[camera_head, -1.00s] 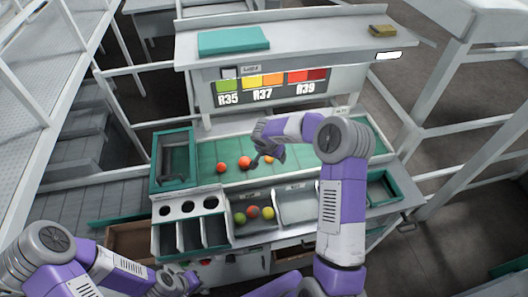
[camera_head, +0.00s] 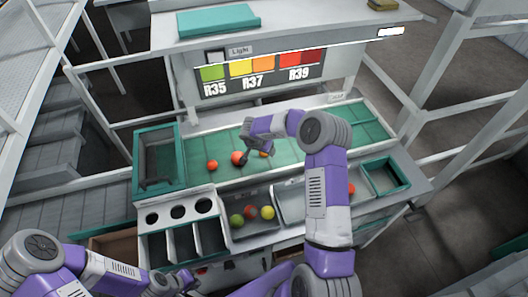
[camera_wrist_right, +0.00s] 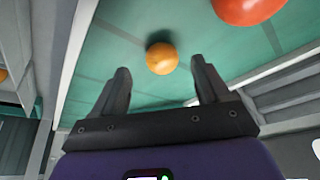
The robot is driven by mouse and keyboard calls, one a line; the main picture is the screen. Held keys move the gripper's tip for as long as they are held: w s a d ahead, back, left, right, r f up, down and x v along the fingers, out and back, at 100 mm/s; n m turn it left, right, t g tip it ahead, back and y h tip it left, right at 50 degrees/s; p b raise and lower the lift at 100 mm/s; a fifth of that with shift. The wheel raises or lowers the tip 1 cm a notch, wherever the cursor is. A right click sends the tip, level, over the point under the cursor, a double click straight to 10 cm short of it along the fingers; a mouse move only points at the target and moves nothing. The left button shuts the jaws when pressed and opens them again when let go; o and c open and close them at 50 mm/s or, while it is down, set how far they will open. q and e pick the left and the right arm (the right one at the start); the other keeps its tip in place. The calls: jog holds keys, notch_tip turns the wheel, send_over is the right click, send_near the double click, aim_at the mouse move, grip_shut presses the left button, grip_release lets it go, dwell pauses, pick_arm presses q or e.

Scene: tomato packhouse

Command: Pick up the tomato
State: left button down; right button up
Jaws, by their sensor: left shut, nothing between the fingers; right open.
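An orange tomato (camera_wrist_right: 161,58) lies on the green surface in the right wrist view. It sits ahead of and between the spread fingers of my right gripper (camera_wrist_right: 160,67), which is open and empty. A larger red tomato (camera_wrist_right: 248,10) is cut off at the top of that view. In the head view, my right gripper (camera_head: 246,156) is low over the belt, among a red-orange tomato (camera_head: 237,157), the orange tomato (camera_head: 263,154) and another red-orange tomato (camera_head: 212,165). My left gripper (camera_head: 186,283) is shut and empty at the bottom, before the bench.
A grey bin (camera_head: 240,238) holds green, red and yellow tomatoes. Another red tomato (camera_head: 350,189) lies right of my right arm. A green-rimmed crate (camera_head: 140,160) stands at the belt's left end. A color chart (camera_head: 262,75) hangs behind. The belt's right part is clear.

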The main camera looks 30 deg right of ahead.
jog(key=shift+x, duration=1.8)
jog(key=shift+a, duration=0.1)
jog(key=c, duration=0.8)
jog(key=shift+c, duration=0.2)
